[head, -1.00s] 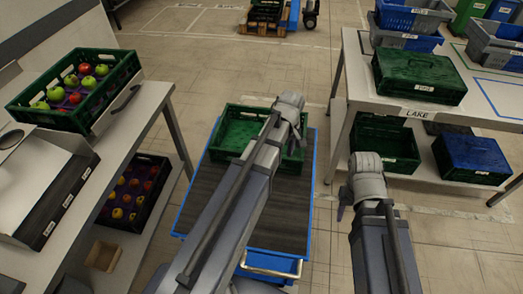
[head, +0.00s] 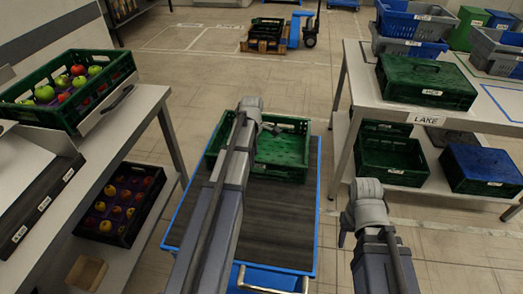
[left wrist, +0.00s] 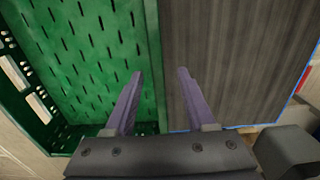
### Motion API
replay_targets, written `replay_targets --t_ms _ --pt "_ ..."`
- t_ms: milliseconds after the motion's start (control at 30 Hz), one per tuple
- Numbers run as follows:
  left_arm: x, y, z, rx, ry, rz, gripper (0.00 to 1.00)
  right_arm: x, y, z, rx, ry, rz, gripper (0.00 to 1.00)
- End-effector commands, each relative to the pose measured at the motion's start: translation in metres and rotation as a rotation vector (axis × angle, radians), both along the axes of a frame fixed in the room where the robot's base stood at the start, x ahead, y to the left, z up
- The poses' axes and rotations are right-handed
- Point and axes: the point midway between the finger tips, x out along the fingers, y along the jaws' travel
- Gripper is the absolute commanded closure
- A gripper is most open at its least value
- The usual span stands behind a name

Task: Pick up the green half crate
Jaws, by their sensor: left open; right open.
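An open, empty green half crate (head: 284,150) sits at the far end of the dark top of a blue-edged cart (head: 268,225). My left gripper (head: 268,128) is over the crate's left part in the head view, partly hidden by its own arm. In the left wrist view, its two purple fingers (left wrist: 159,73) are open and apart. One finger is over the slotted crate floor (left wrist: 95,60), the other over the dark cart top, with the crate's wall between them. I cannot tell if they touch it. My right gripper (head: 343,238) is right of the cart, away from the crate; its fingers barely show.
A bench with a green fruit crate (head: 70,113) stands left. A table at right holds a closed green crate (head: 425,82); below are an open green crate (head: 392,160) and a blue-lidded crate (head: 483,170). A pallet truck (head: 305,30) stands behind on open floor.

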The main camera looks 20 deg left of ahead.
Motion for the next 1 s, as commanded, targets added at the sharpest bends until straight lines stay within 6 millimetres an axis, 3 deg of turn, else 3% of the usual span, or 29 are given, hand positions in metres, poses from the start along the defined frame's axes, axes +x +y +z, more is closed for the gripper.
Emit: replay_targets --t_ms 67,367,767,1000 --pt "0.0 0.0 -0.011 0.0 0.0 -0.001 0.45 0.0 0.0 -0.011 0.0 0.0 0.0 0.5" --pt "0.001 -0.001 -0.016 0.0 0.0 -0.002 0.45 0.0 0.0 -0.017 0.0 0.0 0.0 0.5" --pt "0.003 -0.004 -0.061 0.0 0.0 -0.002 0.45 0.0 0.0 -0.061 0.0 0.0 0.0 0.5" --pt "0.003 -0.004 -0.062 0.0 0.0 -0.002 0.45 0.0 0.0 -0.062 0.0 0.0 0.0 0.5"
